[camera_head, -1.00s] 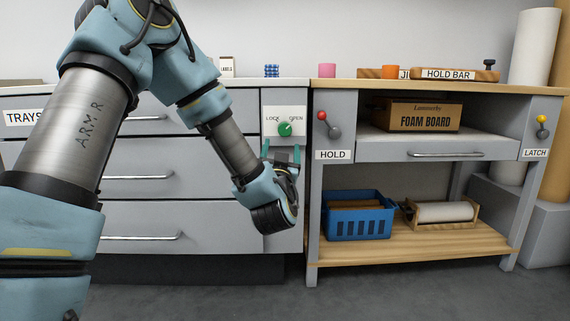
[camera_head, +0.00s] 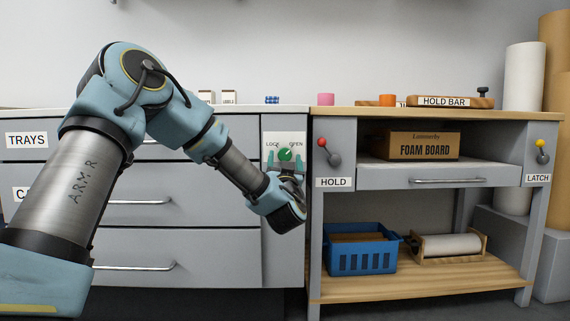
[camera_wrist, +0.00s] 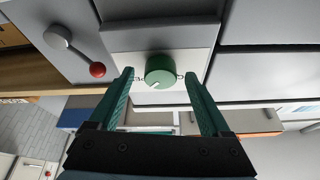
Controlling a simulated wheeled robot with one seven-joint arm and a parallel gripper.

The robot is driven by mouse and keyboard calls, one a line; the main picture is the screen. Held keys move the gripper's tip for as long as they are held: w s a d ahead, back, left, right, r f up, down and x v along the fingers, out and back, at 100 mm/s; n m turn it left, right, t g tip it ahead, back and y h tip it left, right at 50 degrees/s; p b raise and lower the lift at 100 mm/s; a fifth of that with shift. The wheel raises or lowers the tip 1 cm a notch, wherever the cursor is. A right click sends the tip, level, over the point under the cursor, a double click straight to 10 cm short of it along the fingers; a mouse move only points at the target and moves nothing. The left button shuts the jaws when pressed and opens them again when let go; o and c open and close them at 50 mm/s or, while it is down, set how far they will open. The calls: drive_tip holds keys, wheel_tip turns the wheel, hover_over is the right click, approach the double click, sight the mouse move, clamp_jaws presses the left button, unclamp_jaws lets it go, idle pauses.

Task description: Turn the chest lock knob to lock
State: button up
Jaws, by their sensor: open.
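The green lock knob (camera_head: 285,154) sits on a white plate (camera_head: 272,139) marked LOCK on the left and OPEN on the right, on the grey chest front. Its white pointer mark leans up and right, towards OPEN. In the wrist view, which is upside down, the knob (camera_wrist: 160,68) lies between my fingertips, with its mark at lower left. My gripper (camera_head: 285,160) is open, with one green finger at each side of the knob. It also shows in the wrist view (camera_wrist: 158,77).
Grey drawers (camera_head: 210,214) with bar handles lie left of the plate. A red-tipped HOLD lever (camera_head: 329,152) sits close to the right on the workbench (camera_head: 420,113). A blue crate (camera_head: 361,247) stands on its lower shelf. Small items stand on top.

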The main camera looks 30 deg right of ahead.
drive_tip(key=shift+w+d+r, duration=0.1)
drive_tip(key=shift+w+r, duration=0.05)
drive_tip(key=shift+w, duration=0.05)
clamp_jaws()
idle(0.6)
